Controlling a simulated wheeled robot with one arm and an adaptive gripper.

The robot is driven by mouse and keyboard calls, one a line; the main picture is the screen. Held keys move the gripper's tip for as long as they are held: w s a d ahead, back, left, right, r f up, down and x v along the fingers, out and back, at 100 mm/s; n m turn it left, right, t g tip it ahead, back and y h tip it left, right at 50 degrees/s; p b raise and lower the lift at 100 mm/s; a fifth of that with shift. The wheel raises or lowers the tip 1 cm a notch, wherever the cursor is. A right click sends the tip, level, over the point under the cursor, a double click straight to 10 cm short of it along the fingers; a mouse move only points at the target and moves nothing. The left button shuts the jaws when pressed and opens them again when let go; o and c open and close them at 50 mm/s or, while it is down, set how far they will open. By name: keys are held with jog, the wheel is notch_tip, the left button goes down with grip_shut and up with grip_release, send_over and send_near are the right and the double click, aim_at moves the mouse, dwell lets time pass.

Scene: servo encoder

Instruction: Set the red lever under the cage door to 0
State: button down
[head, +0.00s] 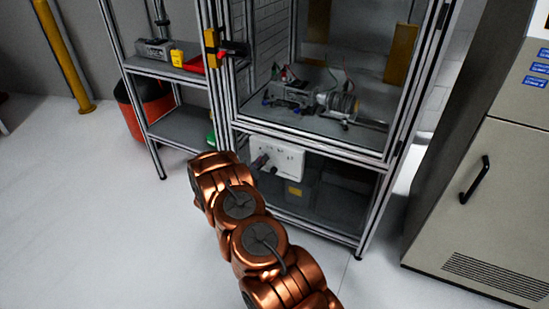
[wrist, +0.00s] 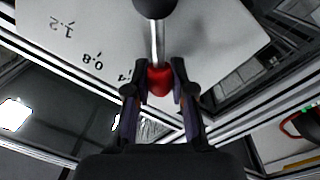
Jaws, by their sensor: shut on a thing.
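The red lever has a black hub (wrist: 155,7), a bare metal shaft (wrist: 158,42) and a red knob (wrist: 160,82). It sits on a white panel (wrist: 215,45) with black marks, upside down in the wrist view. 1.2 and 0.8 are readable; a mark ending in 4 by the left finger is partly covered. The lever points down in this view, just right of that mark. No 0 mark is readable. My gripper (wrist: 158,84) is shut on the red knob. In the head view the white panel (head: 288,156) is under the cage door (head: 310,135); my gripper (head: 258,163) hides the lever.
Behind the cage door is a motor rig (head: 335,103) on a shelf. A side shelf (head: 185,72) at left holds a yellow item and red items. A grey cabinet (head: 500,190) stands at right. The floor (head: 90,210) at left is clear.

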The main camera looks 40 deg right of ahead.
dwell(0.3)
jog(key=c, duration=1)
grip_release()
jog(key=shift+o, duration=0.2)
jog(key=v, duration=1.2)
jog(key=shift+w+a, duration=0.1)
